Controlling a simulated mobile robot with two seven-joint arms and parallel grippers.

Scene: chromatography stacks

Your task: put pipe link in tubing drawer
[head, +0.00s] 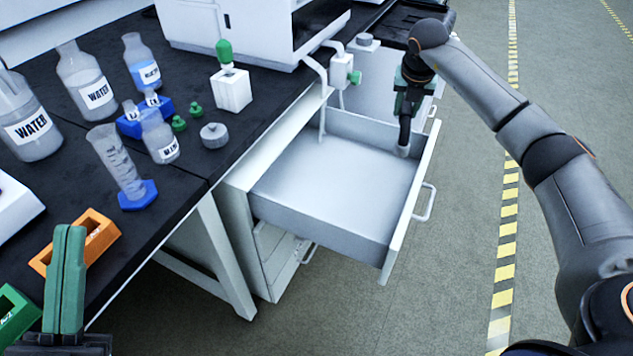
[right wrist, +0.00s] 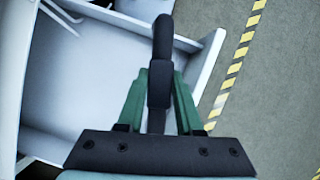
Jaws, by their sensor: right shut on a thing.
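The pipe link (head: 404,135) is a dark, bent tube with a paler grey lower end. My right gripper (head: 410,100) is shut on it and holds it hanging down at the far right side of the open drawer. In the right wrist view the pipe link (right wrist: 160,85) stands between the green fingers (right wrist: 160,100), with the drawer (right wrist: 80,80) behind it. The drawer (head: 330,190) is pulled out under the bench and looks empty. I cannot tell whether the pipe's lower end touches the drawer. My left gripper (head: 66,280) is at the lower left, its green fingers overlapping in view.
The black bench (head: 190,190) carries water bottles (head: 90,85), a measuring cylinder (head: 118,165), a white block with a green stopper (head: 231,88) and an orange rack (head: 90,235). A white instrument (head: 255,30) with a tube and green valve stands behind the drawer. Floor to the right is clear.

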